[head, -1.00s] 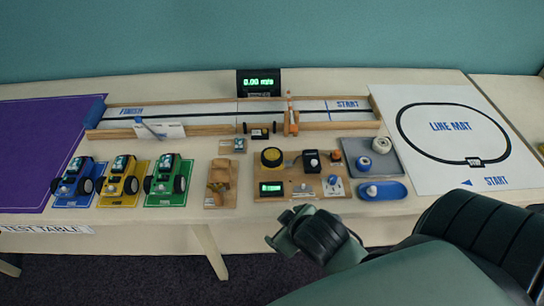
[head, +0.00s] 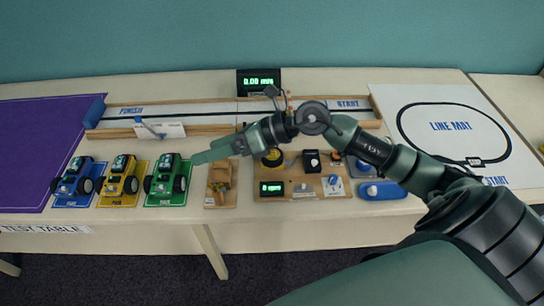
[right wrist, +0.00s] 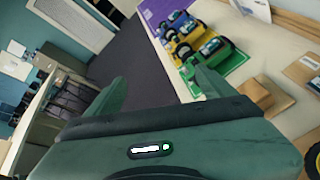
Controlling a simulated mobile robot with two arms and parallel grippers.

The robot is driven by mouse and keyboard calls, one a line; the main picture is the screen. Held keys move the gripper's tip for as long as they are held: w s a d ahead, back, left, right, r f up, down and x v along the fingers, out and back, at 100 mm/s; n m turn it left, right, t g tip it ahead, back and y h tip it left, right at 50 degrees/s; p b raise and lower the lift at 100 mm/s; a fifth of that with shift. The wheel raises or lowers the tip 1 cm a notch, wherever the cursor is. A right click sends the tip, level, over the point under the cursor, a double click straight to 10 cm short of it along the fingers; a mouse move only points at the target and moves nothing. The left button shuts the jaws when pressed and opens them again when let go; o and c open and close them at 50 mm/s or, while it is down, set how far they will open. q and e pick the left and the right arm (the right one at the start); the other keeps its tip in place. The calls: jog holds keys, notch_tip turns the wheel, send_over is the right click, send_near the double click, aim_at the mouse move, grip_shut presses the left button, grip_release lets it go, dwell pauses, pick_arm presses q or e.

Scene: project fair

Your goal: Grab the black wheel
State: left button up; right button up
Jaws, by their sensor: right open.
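My right gripper (head: 199,157) is open and empty, its fingers pointing left above the table near the green car. In the right wrist view its two fingers (right wrist: 160,84) stand wide apart. A wheel with a black tyre and yellow hub (head: 271,157) lies on the wooden board (head: 293,196), partly hidden under my gripper. It also shows cut off in the right wrist view (right wrist: 314,160). Black wheels are also on the green car (head: 167,182), the yellow car (head: 119,184) and the blue car (head: 73,184). I cannot tell which wheel is meant. My left gripper is out of view.
A wooden block piece (head: 220,182) stands below my gripper. The board carries a lit display (head: 271,188) and knobs. A blue holder (head: 382,191) is to its right. The wooden-sided track (head: 190,111) runs behind. The line mat (head: 450,150) is at right.

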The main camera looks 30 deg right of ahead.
jog(key=d+f+n+g+h, duration=0.2)
jog(key=d+f+h, duration=0.3)
jog(key=d, duration=0.5)
jog(key=g+h, duration=0.1)
jog(key=h, duration=0.3)
send_near(273, 154)
notch_tip(273, 154, down, 2)
jog(key=w, duration=0.1)
jog(key=x, duration=0.2)
jog(key=p+x, duration=0.1)
jog(key=x, duration=0.1)
jog(key=p+x, duration=0.1)
jog(key=x, duration=0.1)
jog(key=shift+a+f, duration=0.25)
jog(key=shift+a, duration=0.1)
jog(key=shift+f, duration=0.3)
jog(key=c, duration=1.4)
jog(key=shift+r, duration=0.15)
